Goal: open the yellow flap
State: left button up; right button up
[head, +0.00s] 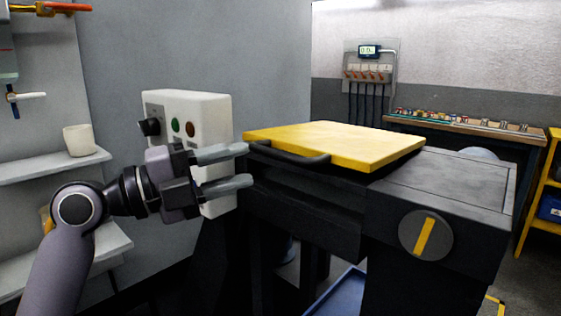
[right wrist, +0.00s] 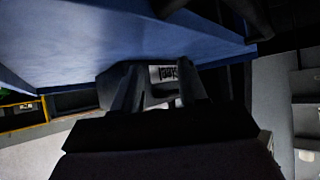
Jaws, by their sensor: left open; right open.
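The yellow flap (head: 340,143) lies flat and closed on top of a dark machine (head: 305,205) in the head view. A dark bar handle (head: 288,155) runs along its near left edge. My left gripper (head: 246,166) is open, its two grey fingers pointing right toward the handle's left end. The fingers look close to the handle, but I cannot tell whether they touch it. Nothing shows between them. My right gripper (right wrist: 155,90) shows in the right wrist view with its fingers apart, below a blue surface (right wrist: 120,40). The flap is not visible there.
A white control box (head: 190,115) with a knob and buttons stands just behind my left gripper. A round dial with a yellow bar (head: 426,236) is on the machine's front. A bench (head: 470,128) with small parts stands behind. Shelves (head: 50,166) are at left.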

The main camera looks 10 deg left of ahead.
aim_at(271, 154)
jog(key=shift+r, duration=0.1)
pick_arm(q)
jog(key=shift+d+r, duration=0.4)
pick_arm(e)
jog(key=shift+r, duration=0.15)
pick_arm(q)
jog(key=p+x, duration=0.2)
jog(key=x, duration=0.2)
jog(key=shift+w+d, duration=0.25)
jog(key=shift+d, duration=0.05)
pick_arm(e)
jog(key=shift+w+r, duration=0.1)
jog(key=shift+r, duration=0.6)
pick_arm(q)
jog(key=shift+x, duration=0.75)
pick_arm(e)
jog(key=shift+s+d+f, duration=0.15)
jog(key=shift+s+f, duration=0.05)
jog(key=shift+f, duration=0.05)
pick_arm(q)
grip_shut()
